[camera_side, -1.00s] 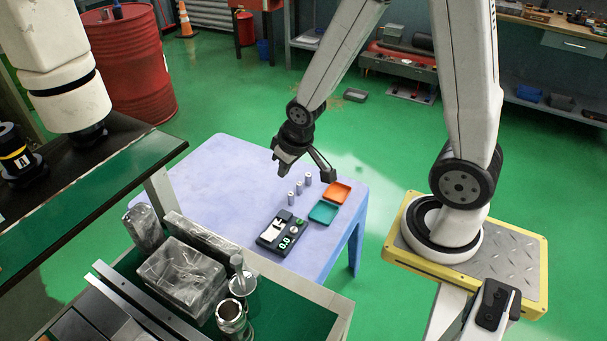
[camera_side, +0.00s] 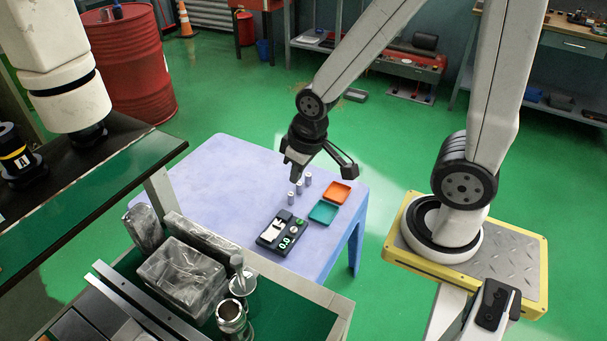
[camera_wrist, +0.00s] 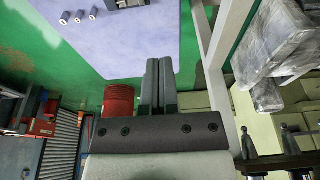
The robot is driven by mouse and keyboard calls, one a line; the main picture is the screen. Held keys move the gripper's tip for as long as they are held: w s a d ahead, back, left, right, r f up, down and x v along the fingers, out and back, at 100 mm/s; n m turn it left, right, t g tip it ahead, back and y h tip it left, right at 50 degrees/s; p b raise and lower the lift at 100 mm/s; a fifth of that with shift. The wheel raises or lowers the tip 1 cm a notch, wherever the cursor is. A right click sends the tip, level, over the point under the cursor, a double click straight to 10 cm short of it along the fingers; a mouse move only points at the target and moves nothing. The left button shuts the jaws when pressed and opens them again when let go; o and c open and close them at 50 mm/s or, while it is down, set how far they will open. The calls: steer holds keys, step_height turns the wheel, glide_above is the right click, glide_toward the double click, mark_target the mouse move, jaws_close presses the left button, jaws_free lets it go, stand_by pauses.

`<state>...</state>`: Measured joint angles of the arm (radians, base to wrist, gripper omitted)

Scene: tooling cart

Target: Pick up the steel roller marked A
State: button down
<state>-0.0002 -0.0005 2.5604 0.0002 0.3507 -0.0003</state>
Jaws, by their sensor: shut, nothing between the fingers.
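Three small steel rollers stand upright in a short row on the pale lilac table (camera_side: 215,180): a near one (camera_side: 291,199), a middle one (camera_side: 299,188) and a far one (camera_side: 308,179). No letter can be read on any of them, so I cannot tell which is A. The rollers also show at the top left of the wrist view (camera_wrist: 79,16). My gripper (camera_side: 294,180) hangs above the table close by the row in the side view. In the wrist view its two fingers (camera_wrist: 159,62) are together with nothing between them.
A black scale (camera_side: 282,231) stands in front of the rollers. A teal tray (camera_side: 324,212) and an orange tray (camera_side: 336,192) lie to their right. The left of the table is clear. A cart with a wrapped box (camera_side: 182,275) stands in front.

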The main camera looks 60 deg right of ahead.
steer(key=shift+c, duration=1.3)
jaws_free()
